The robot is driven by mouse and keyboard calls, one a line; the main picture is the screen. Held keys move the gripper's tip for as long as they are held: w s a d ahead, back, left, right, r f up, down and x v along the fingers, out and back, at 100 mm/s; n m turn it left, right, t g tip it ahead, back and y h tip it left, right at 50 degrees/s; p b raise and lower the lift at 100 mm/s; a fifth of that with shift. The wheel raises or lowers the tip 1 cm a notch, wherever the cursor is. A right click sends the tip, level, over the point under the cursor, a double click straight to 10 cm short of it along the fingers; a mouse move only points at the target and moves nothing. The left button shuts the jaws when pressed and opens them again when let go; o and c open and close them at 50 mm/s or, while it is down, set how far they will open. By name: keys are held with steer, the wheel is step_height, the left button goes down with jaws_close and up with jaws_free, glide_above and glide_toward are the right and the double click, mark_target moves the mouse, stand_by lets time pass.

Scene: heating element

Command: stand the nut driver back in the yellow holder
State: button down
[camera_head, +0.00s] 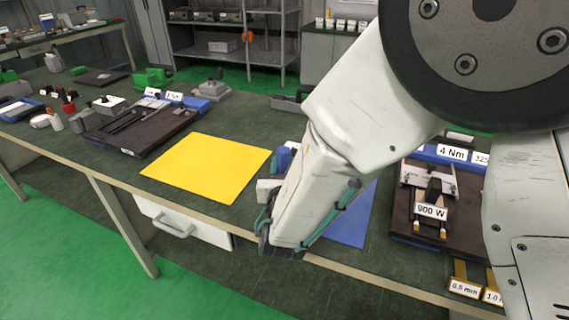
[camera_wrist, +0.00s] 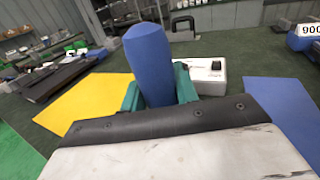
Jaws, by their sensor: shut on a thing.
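My gripper (camera_wrist: 158,88) has its teal fingers closed around a blue, faceted, rounded-top handle (camera_wrist: 150,55), which I take to be the nut driver. The handle stands nearly upright in the wrist view, and its lower part is hidden behind the gripper body. In the head view my arm reaches down over the bench front and hides most of the grip. A yellow mat (camera_head: 208,167) lies left of the arm, and it also shows in the wrist view (camera_wrist: 85,108). I cannot clearly make out a yellow holder for the driver.
A white box with a black knob (camera_wrist: 207,73) stands behind the handle. A blue mat (camera_head: 352,217) lies right of the arm. A dark tray with a "900 W" part (camera_head: 430,211) and small yellow labelled blocks (camera_head: 462,275) are at the right. Tool trays fill the left.

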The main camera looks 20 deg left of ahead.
steer(key=shift+f, duration=0.75)
steer(key=c, duration=1)
jaws_free()
steer(key=shift+f, duration=0.1)
steer(key=v, duration=0.7)
steer(key=shift+s+d, duration=0.15)
steer(key=shift+s, duration=0.2)
